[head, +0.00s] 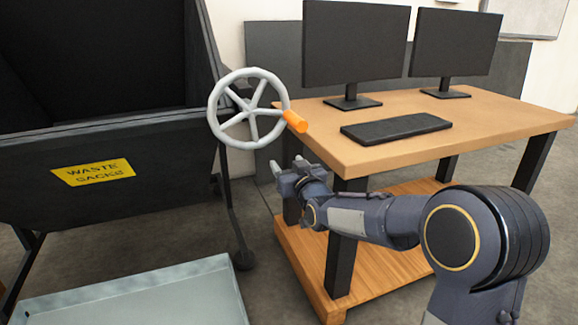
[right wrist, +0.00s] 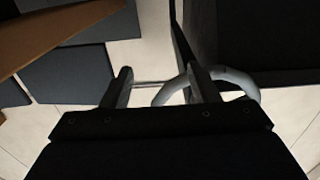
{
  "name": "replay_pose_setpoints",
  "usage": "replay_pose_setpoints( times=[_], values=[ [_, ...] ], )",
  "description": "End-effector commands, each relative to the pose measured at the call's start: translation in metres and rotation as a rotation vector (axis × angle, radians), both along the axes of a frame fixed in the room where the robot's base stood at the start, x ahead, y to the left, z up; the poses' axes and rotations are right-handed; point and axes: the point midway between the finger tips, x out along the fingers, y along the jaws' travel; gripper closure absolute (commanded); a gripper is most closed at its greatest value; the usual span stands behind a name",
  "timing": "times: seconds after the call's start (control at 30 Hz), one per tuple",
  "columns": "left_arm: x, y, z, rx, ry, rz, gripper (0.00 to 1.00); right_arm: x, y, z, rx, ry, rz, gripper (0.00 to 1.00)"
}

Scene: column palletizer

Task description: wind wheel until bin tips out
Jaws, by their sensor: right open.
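A grey spoked wheel (head: 248,108) with an orange handle (head: 295,121) is mounted at the right side of a dark bin (head: 100,160). The handle points right. The bin bears a yellow "WASTE SACKS" label (head: 93,172) and its visible front is upright. My right gripper (head: 280,172) is open and empty, below and apart from the handle in the head view. In the right wrist view the wheel's rim (right wrist: 240,80) shows beyond the fingers of my right gripper (right wrist: 160,82); the handle is not visible there. My left gripper is not in view.
A wooden desk (head: 370,150) with two monitors (head: 355,45) and a keyboard (head: 396,128) stands right of the wheel, close to my right arm. A grey tray (head: 140,295) lies on the floor below the bin.

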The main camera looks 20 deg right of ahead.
Motion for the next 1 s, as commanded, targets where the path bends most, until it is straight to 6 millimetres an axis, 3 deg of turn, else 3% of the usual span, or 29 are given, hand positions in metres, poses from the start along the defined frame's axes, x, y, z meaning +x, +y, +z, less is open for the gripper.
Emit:
replay_pose_setpoints(
  times=[0.17,0.53,1.0],
  values=[
    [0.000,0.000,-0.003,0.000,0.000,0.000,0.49,-0.006,0.000,0.000,0.000,-0.001,0.000,0.45],
    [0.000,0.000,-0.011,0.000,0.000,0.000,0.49,-0.051,-0.002,0.000,0.002,-0.001,0.001,0.45],
    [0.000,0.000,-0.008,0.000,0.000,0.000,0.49,-0.107,-0.004,0.001,0.002,-0.001,0.000,0.45]
  ],
)
